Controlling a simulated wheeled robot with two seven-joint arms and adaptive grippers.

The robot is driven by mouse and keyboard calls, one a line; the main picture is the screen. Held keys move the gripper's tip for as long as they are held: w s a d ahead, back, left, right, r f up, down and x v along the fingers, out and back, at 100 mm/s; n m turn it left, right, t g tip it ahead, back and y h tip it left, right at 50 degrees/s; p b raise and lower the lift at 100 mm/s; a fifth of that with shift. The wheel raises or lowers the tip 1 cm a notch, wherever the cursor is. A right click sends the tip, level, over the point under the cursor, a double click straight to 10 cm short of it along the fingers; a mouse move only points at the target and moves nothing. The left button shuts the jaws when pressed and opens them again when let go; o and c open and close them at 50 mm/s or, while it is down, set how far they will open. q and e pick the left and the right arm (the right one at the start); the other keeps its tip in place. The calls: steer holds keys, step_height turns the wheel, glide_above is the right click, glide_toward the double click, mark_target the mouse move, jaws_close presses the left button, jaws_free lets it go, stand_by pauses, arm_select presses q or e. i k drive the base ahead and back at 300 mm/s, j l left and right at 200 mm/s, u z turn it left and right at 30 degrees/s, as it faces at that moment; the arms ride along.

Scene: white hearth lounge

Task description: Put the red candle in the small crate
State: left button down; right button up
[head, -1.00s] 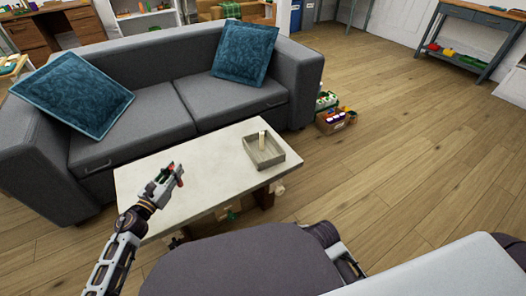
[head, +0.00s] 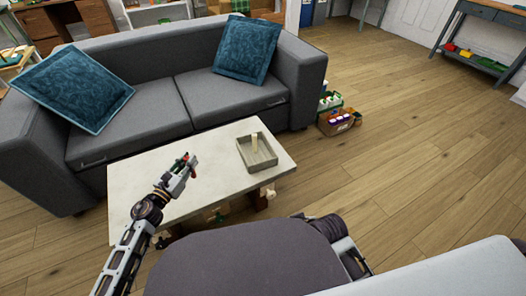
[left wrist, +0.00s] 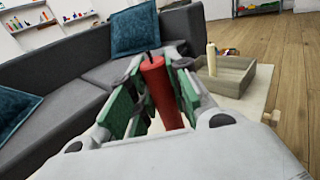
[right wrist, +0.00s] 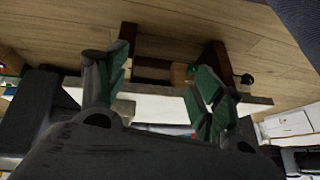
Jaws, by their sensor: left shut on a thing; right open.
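The red candle (left wrist: 158,88) is upright between the green-padded fingers of my left gripper (left wrist: 150,95), which is shut on it. In the head view my left gripper (head: 185,168) is over the coffee table, left of the small crate. The small crate (head: 262,165) is a shallow grey-brown wooden box on the table. A cream candle (head: 254,142) stands in it; crate (left wrist: 240,78) and cream candle (left wrist: 211,60) also show in the left wrist view. My right gripper (right wrist: 160,90) is open and empty, with the table edge in its view.
The pale coffee table (head: 150,190) has clear top between gripper and crate. A grey sofa (head: 215,95) with blue cushions stands behind it. A crate of bottles (head: 338,122) stands on the wooden floor to the right. Some objects lie under the table.

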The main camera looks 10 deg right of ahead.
mark_target(260, 160)
steer(key=i+l, duration=0.1)
steer(key=l, duration=0.4)
steer(key=i+l, duration=0.1)
steer(key=l, duration=0.45)
steer(key=i+l, duration=0.1)
steer(key=l, duration=0.4)
